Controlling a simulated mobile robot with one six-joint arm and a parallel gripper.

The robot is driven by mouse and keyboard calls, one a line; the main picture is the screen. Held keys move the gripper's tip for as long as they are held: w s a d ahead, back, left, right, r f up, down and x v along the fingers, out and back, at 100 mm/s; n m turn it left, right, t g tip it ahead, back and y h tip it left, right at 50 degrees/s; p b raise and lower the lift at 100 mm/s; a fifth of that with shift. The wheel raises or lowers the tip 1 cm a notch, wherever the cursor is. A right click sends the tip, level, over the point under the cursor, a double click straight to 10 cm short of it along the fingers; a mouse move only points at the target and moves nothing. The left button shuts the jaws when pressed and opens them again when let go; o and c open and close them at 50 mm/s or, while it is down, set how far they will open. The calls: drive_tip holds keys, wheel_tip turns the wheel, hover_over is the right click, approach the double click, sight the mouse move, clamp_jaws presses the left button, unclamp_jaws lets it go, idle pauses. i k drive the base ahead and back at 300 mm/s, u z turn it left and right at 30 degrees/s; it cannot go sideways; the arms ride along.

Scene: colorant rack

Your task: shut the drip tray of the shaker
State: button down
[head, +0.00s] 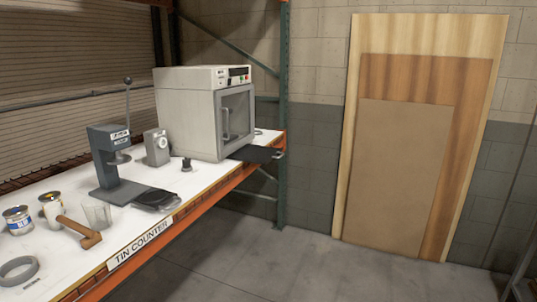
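The shaker (205,112) is a pale grey box on the far part of the white counter. Its front door (236,113), with a window and a vertical handle, looks shut. The black drip tray (254,154) sticks out from under the shaker's front, past the counter's edge, so it is open. A small light-coloured piece, perhaps its handle, shows at its outer end (279,155). How far the tray runs back under the shaker is hidden. My gripper is not in view.
On the counter (150,216) stand a grey lever press (110,165), a small grey box with a dial (157,147), a clear cup (97,213), a wooden mallet (80,232) and tins (17,220). A green rack post (283,120) rises behind the tray. The floor (290,265) in front is clear.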

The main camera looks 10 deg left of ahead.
sight(257, 154)
drive_tip(key=u, duration=0.25)
drive_tip(key=i, duration=0.6)
drive_tip(key=z, duration=4.35)
drive_tip(key=i, duration=0.15)
drive_tip(key=u, duration=2.85)
drive_tip(key=i, duration=1.25)
drive_tip(key=z, duration=0.05)
